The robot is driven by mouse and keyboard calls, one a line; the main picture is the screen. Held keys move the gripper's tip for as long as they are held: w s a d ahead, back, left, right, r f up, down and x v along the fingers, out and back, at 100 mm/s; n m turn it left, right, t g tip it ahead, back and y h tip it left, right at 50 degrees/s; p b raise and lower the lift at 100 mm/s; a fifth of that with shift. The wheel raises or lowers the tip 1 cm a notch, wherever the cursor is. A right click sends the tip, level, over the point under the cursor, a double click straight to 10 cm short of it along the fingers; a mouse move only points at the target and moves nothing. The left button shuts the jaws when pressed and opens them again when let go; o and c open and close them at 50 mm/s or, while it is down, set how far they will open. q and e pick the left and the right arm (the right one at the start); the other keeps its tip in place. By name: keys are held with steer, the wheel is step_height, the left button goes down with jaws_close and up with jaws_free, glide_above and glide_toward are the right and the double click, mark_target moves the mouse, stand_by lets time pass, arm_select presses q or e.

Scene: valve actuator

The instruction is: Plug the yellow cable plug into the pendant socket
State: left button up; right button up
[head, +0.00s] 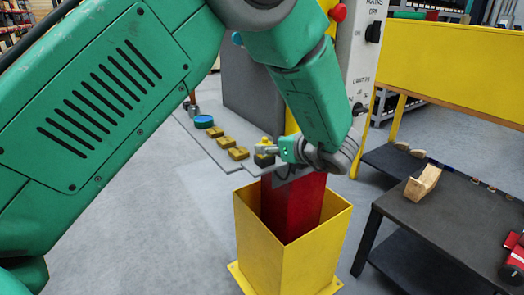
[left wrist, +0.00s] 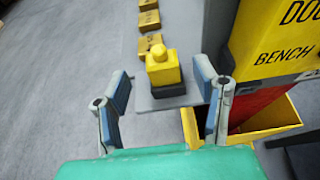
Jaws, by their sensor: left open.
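A yellow block with a rounded knob on top, which looks like the yellow cable plug (left wrist: 163,72), stands upright on a dark base at the end of a grey plate. It is small and partly hidden in the head view (head: 265,142). My left gripper (left wrist: 165,92) is open, its two blue-grey fingers on either side of the plug in the picture, with no clear contact. In the head view the left gripper (head: 277,150) is beside the plug, above the yellow box. I cannot make out the pendant socket or a cable. My right gripper is not in view.
Several brownish-yellow blocks (head: 239,153) and a blue round knob (head: 203,121) line the grey plate. An open yellow box (head: 282,265) surrounds a red post (head: 290,208). A panel with switches (head: 358,60) stands behind. A dark table (head: 455,225) is at right.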

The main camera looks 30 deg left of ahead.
mark_target(266, 142)
arm_select(q)
steer(key=shift+w+a+f, duration=0.25)
steer(key=shift+w+a, duration=0.05)
steer(key=shift+w, duration=0.2)
steer(key=x, duration=0.3)
steer(key=shift+s+a, duration=0.1)
steer(key=shift+a, duration=0.25)
steer(key=shift+a+f, duration=0.1)
steer(key=shift+a, duration=0.3)
steer(key=c, duration=0.7)
jaws_close()
steer(key=shift+d, duration=0.8)
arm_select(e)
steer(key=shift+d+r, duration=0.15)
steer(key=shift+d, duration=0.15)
